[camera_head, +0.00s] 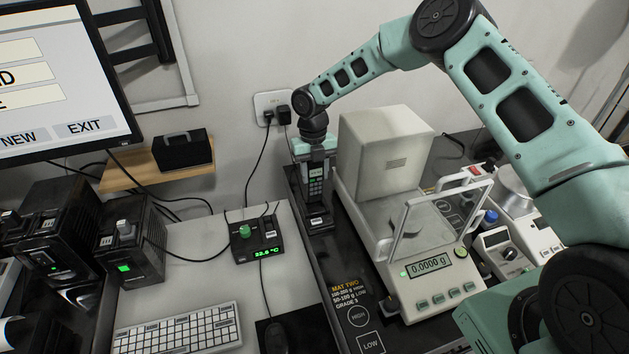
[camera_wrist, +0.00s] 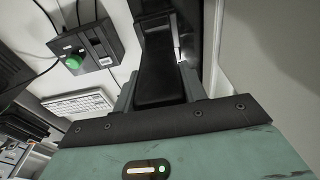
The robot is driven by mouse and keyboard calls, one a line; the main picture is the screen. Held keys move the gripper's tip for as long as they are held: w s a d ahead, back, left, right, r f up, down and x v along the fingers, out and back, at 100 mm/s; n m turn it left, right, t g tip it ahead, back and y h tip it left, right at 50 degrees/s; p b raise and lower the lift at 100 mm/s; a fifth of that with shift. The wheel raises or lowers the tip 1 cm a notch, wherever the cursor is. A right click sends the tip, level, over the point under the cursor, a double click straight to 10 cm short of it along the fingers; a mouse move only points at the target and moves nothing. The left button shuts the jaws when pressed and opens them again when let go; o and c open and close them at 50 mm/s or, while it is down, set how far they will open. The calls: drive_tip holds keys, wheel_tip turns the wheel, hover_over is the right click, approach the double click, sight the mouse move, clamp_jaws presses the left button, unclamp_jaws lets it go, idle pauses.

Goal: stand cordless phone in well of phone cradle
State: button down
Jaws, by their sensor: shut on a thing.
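The cordless phone (camera_head: 316,183), dark with a small green screen and a keypad, stands upright left of the white balance. My gripper (camera_head: 314,152) is above it and shut on its upper part. In the wrist view the phone's black body (camera_wrist: 160,72) lies between the fingers of my gripper (camera_wrist: 160,92). The black phone cradle (camera_head: 318,221), with a white label on its front, is directly below the phone. The phone's lower end meets the cradle in the head view; I cannot tell whether it rests in the well, which is hidden.
The balance (camera_head: 428,268) reading 0.0000 g stands close on the right, with a tall pale box (camera_head: 385,150) behind. A black control box with a green knob (camera_head: 257,243) and a keyboard (camera_head: 178,330) are at left. A wall socket (camera_head: 272,103) with cables is behind.

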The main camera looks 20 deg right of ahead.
sight(315, 201)
wheel_tip(315, 201, down, 3)
drive_tip(key=shift+f+p, duration=0.2)
drive_tip(key=shift+p, duration=0.5)
drive_tip(key=shift+f, duration=0.25)
drive_tip(key=shift+f+b, duration=0.3)
drive_tip(key=shift+b, duration=0.05)
drive_tip(key=c, duration=0.8)
unclamp_jaws()
drive_tip(key=shift+r, duration=0.1)
